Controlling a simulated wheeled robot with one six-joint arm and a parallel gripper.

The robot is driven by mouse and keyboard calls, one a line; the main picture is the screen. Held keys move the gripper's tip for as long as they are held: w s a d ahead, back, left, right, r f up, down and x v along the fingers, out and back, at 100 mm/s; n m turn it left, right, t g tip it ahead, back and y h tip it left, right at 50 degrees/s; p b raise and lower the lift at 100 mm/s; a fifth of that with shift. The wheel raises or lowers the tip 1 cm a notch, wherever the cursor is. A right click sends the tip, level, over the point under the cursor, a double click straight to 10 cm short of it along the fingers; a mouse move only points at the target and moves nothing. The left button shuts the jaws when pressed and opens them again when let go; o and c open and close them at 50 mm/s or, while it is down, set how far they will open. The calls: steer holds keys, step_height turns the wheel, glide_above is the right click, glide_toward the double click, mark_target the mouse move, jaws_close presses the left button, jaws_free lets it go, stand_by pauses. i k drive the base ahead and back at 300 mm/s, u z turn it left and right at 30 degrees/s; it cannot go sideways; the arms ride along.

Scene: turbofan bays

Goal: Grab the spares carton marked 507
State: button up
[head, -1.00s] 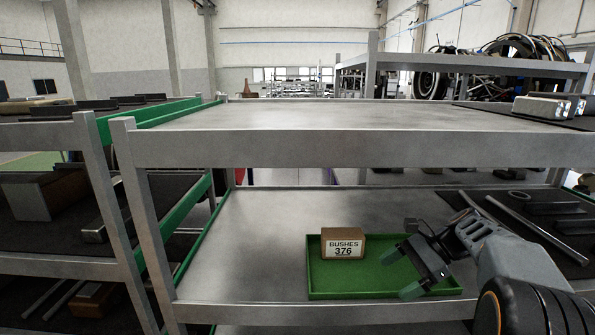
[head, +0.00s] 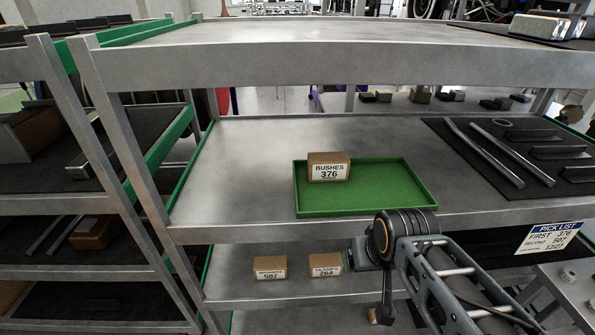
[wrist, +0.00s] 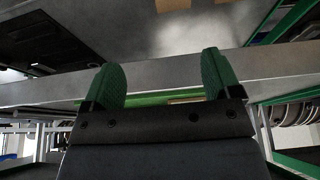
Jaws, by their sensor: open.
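The carton marked 507 (head: 270,268) is a small brown box with a white label, upright on the lower shelf (head: 235,290) in the head view. A similar carton marked 264 (head: 325,265) stands just right of it, with a gap between them. My gripper's two green-tipped fingers are spread and empty in the wrist view (wrist: 163,75). In the head view my arm reaches in front of the shelf edge, right of both cartons, and its wrist mostly hides the fingers. In the wrist view, brown patches at the top edge are cut off and cannot be identified.
The carton marked 376 (head: 329,168) sits in a green tray (head: 390,190) on the shelf above. Metal rods (head: 485,155) lie on a dark mat to the right. A pick list card (head: 548,237) hangs at the right. The upper shelf's front edge (head: 290,229) overhangs the lower cartons.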

mark_target(271, 267)
steer(key=z, duration=0.7)
steer(key=k, duration=0.95)
steer(key=u, duration=0.7)
